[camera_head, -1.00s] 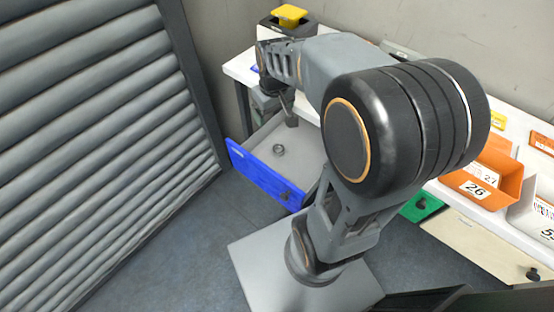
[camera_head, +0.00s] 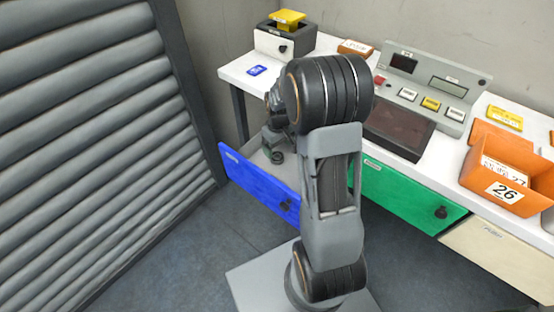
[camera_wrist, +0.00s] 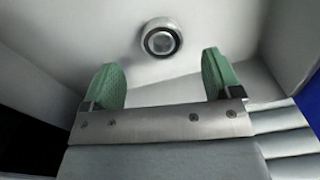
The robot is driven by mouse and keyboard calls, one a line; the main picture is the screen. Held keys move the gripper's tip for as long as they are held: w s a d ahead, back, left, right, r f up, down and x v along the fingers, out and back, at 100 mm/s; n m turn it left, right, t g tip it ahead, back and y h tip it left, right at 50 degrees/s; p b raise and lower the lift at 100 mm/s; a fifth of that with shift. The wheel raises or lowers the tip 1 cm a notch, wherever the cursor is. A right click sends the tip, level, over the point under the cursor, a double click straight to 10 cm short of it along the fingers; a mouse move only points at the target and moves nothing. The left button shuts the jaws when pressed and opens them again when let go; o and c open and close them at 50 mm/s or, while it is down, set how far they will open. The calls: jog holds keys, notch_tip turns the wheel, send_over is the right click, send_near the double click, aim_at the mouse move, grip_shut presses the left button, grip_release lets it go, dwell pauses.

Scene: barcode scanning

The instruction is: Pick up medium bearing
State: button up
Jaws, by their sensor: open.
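The bearing (camera_wrist: 161,40) is a small metal ring with a dark centre. It lies on the grey floor of the open blue-fronted drawer, and the head view shows it (camera_head: 277,157) too. My gripper (camera_wrist: 163,78) is open, with its two green fingertips apart and nothing between them. In the wrist view the bearing appears beyond the fingertips, centred between them and not touching either. In the head view my gripper (camera_head: 275,141) is down over the drawer close to the bearing, partly hidden by my arm.
The blue drawer front (camera_head: 258,185) and the drawer's side walls surround the gripper. A closed green drawer (camera_head: 410,199) is to the right. The white table (camera_head: 241,72) above carries a control panel (camera_head: 434,88) and an orange bin (camera_head: 508,170). A shutter (camera_head: 85,120) stands at left.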

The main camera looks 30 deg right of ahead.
aim_at(277, 157)
jog(key=shift+w+a+f+b, duration=0.1)
jog(key=shift+f+b, duration=0.7)
jog(key=shift+f, duration=1.9)
jog(key=shift+c, duration=0.3)
jog(key=c, duration=1)
